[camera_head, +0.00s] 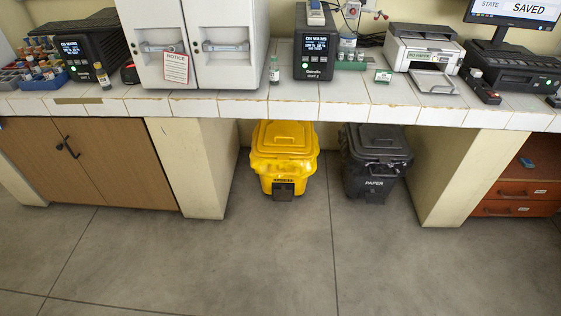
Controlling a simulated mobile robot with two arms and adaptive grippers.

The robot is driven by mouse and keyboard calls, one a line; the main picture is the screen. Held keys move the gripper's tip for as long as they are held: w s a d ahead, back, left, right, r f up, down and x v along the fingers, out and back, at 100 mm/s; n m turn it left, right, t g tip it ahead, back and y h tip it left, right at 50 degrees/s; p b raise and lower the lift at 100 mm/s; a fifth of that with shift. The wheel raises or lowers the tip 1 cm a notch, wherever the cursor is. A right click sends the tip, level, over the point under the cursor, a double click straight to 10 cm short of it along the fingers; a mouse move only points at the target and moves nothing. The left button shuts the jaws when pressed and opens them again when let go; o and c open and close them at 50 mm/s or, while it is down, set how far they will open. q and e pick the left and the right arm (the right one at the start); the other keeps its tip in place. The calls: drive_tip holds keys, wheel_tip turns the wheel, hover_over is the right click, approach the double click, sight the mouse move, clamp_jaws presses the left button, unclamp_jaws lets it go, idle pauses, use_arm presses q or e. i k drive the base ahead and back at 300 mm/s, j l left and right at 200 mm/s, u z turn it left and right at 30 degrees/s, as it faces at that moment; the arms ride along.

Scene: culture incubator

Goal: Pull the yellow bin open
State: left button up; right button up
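The yellow bin (284,160) stands on the floor under the tiled counter, in the middle of the head view. Its lid looks closed, and a dark pedal or label plate (284,190) shows at its lower front. The rear of the bin is in shadow under the counter. Neither of my grippers shows in this view.
A dark grey bin marked PAPER (375,165) stands just right of the yellow one. Pale counter supports (196,165) flank the bay. A wooden cabinet (90,165) is at left, orange drawers (512,198) at right. The tiled counter (230,108) overhangs the bins. The grey floor (260,255) in front is clear.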

sight(284, 164)
drive_tip(key=i+u, duration=0.25)
drive_tip(key=i, duration=0.6)
